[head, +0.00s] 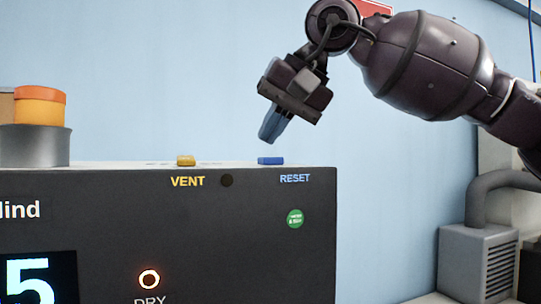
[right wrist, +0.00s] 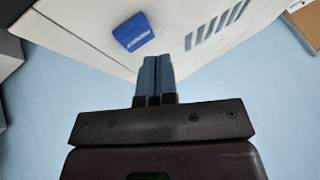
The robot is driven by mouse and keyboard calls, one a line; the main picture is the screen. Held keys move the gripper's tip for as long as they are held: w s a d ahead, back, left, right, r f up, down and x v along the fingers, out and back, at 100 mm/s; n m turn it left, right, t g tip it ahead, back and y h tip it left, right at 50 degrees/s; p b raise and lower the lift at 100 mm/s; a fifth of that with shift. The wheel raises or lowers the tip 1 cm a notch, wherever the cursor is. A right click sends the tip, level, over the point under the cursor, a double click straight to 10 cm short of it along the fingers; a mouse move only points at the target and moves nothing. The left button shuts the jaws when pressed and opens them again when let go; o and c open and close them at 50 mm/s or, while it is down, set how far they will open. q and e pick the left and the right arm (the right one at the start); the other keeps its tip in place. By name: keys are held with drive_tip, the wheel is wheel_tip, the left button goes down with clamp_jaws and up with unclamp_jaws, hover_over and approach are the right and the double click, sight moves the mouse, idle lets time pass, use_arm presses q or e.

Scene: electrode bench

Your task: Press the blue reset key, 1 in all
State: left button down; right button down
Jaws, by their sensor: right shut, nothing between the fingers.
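The blue reset key (head: 271,160) sits on the top of the dark-fronted instrument (head: 250,230), near its right end, above the RESET label. My right gripper (head: 268,138) is shut and empty, with its blue fingers pointing down just above the key and a small gap between them. In the right wrist view the key (right wrist: 133,32) lies ahead and slightly left of the closed fingertips (right wrist: 154,60), apart from them. My left gripper is not in view.
A yellow VENT key (head: 185,160) is on the same top, left of the reset key. A grey boxy unit with a pipe (head: 478,255) is at the lower right. Air above the instrument is clear.

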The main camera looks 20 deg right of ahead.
drive_tip(key=shift+r+p, duration=2.05)
drive_tip(key=shift+r, duration=0.4)
